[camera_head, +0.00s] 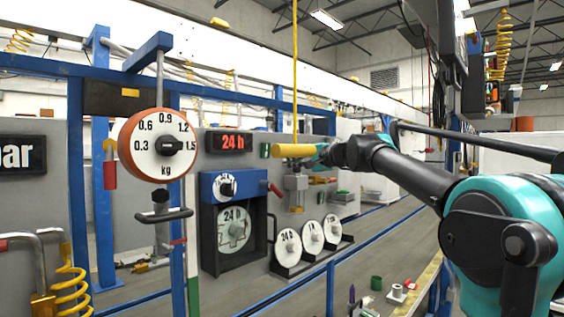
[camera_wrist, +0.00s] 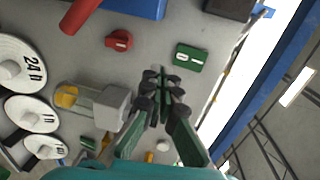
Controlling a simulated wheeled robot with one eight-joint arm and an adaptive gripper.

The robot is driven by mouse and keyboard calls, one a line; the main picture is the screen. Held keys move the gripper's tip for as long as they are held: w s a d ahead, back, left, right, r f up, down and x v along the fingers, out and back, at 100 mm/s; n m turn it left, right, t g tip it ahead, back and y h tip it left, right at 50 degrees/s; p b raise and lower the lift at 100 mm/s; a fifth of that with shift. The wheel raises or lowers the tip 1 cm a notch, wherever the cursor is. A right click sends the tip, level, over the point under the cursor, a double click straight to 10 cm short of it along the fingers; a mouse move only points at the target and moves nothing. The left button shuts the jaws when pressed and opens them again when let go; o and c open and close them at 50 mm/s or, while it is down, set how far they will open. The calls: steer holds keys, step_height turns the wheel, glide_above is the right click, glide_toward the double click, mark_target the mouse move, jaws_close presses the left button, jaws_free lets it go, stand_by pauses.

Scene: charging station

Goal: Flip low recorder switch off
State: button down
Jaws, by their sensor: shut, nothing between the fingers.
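The recorder (camera_head: 222,188) has a blue top, a small white dial and a dark-framed 24 h dial; a red lever (camera_head: 275,189) sticks out at its right. In the wrist view, a red lever (camera_wrist: 80,14) is at the top left, a red knob (camera_wrist: 119,41) is on the grey panel, and a green block with pale marks (camera_wrist: 191,57) is right of it. I cannot tell which is the low recorder switch. My gripper (camera_wrist: 158,72) is shut and empty, pointing at the panel below the knob and block; contact cannot be told.
The yellow handle (camera_head: 296,151) hangs from a yellow cord in front of the panel. Numbered white discs (camera_head: 311,235) stand on a rack right of the recorder. A clear fixture with a yellow part (camera_wrist: 68,96) is left of my gripper. Blue rails cross the foreground.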

steer(key=s+d, duration=0.3)
steer(key=d, duration=0.1)
steer(key=shift+f, duration=0.35)
steer(key=s+d+f+n+g+h, duration=0.15)
steer(key=s+f, duration=0.25)
steer(key=f, duration=0.7)
steer(key=s+d+f+n+g+h, duration=0.1)
steer(key=s+d+f+n+h, duration=0.2)
steer(key=f, duration=0.8)
steer(key=s+d+f+g+h, duration=0.15)
steer(key=s+f, duration=0.25)
steer(key=f, duration=0.8)
steer(key=s+d+f+n+h, duration=0.1)
steer(key=s+d+f+h, duration=0.1)
steer(key=s+d+f, duration=0.3)
steer(key=s+d+f+n+g+h, duration=0.1)
steer(key=s+d+f+h, duration=0.1)
steer(key=s+d+f, duration=0.3)
steer(key=s+d+f+n+h, duration=0.1)
steer(key=s+d+f+h, duration=0.2)
steer(key=s+f, duration=0.7)
step_height(320, 180, down, 4)
steer(key=shift+s+d+f+g, duration=0.25)
steer(key=shift+s+d+g, duration=0.15)
steer(key=shift+d, duration=0.7)
